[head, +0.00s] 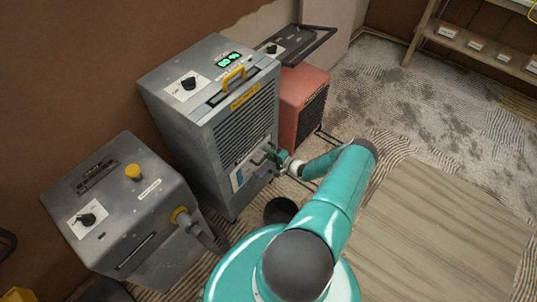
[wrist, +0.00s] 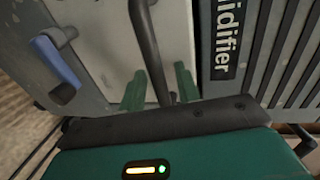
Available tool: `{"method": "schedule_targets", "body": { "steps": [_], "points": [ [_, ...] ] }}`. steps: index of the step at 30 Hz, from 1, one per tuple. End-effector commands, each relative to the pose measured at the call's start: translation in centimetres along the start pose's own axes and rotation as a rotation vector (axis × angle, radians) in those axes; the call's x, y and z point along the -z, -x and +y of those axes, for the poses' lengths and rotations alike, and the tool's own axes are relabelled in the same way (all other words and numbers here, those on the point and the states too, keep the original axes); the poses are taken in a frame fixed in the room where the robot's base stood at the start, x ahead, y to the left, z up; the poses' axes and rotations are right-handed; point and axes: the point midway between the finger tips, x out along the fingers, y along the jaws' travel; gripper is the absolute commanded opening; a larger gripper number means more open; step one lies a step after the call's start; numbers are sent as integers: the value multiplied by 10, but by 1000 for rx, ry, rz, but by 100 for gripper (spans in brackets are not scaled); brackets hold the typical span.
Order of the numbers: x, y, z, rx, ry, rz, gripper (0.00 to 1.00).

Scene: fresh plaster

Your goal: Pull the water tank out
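The grey dehumidifier (head: 212,110) stands against the brown wall. A light panel low on its front, which looks like the water tank front (head: 243,176), also shows in the wrist view (wrist: 176,35). A dark bar handle (wrist: 149,50) stands off this panel. A blue latch (wrist: 58,62) is left of the handle in the wrist view. My gripper (head: 277,158) is at the panel. In the wrist view its two green fingers (wrist: 160,88) are apart, one on each side of the handle's end, with gaps visible. The inside of the tank is hidden.
A grey machine with a hose (head: 125,205) stands at the left. A red heater-like unit (head: 305,98) is close behind the dehumidifier. A dark bucket (head: 281,210) is on the floor under my arm. Boards (head: 435,225) lie at the right. A shelf (head: 480,45) stands at the back right.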

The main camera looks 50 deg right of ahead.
Motion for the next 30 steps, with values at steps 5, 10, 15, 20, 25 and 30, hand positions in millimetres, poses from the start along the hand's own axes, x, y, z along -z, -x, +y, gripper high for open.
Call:
{"method": "schedule_targets", "body": {
  "steps": [5, 10, 15, 20, 25, 30],
  "points": [
    [0, 0, 0, 0, 0, 0, 33],
    [0, 0, 0, 0, 0, 0, 5],
    [0, 0, 0, 0, 0, 0, 0],
    [0, 4, 1, 0, 0, 1, 0],
    [1, 23, 5, -1, 0, 2, 0],
    [1, 60, 13, -2, -1, 3, 0]
  ]
}}
